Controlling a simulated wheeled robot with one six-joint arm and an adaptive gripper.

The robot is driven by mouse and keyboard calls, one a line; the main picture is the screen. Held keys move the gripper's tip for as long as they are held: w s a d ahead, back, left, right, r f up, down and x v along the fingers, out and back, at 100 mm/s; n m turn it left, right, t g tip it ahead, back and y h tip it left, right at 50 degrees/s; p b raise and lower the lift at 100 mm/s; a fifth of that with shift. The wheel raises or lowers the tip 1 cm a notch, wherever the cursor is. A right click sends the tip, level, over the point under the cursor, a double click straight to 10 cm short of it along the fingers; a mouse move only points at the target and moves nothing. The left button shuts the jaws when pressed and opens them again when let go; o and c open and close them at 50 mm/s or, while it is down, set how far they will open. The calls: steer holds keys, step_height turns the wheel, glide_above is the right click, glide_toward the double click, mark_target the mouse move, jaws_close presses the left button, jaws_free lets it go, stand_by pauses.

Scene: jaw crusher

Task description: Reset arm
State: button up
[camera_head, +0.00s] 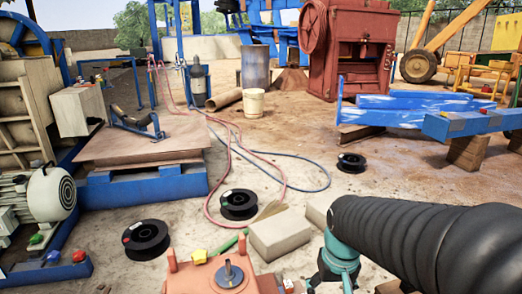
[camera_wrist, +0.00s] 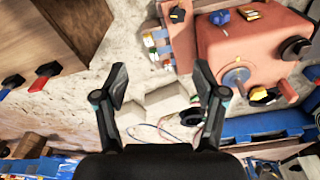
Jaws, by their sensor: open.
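My gripper (camera_wrist: 163,90) shows in the wrist view with its two dark fingers spread wide apart. Nothing is between the fingers, and they touch nothing that I can see. In the head view my dark ribbed arm (camera_head: 430,240) with a teal joint (camera_head: 341,258) reaches in from the lower right. The gripper itself is out of that view. A red-orange machine housing (camera_head: 225,276) with a metal shaft stands at the bottom of the head view. It also shows at the upper right of the wrist view (camera_wrist: 262,50), to the right of my gripper.
Black spools (camera_head: 147,240) lie on the concrete floor. Pale blocks (camera_head: 280,234) lie beside my arm. A red jaw crusher (camera_head: 345,45) and blue beams (camera_head: 410,108) stand farther back. A wooden box (camera_wrist: 35,40) is left of my gripper in the wrist view. The middle floor holds hoses (camera_head: 270,165).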

steer(key=s+d+r+t+p, duration=0.1)
steer(key=s+r+t+p, duration=0.2)
steer(key=s+r, duration=0.6)
step_height(320, 180, up, 2)
steer(key=shift+s+r+t, duration=0.1)
steer(key=shift+s+t, duration=0.1)
steer(key=shift+t, duration=0.4)
stand_by(3.5)
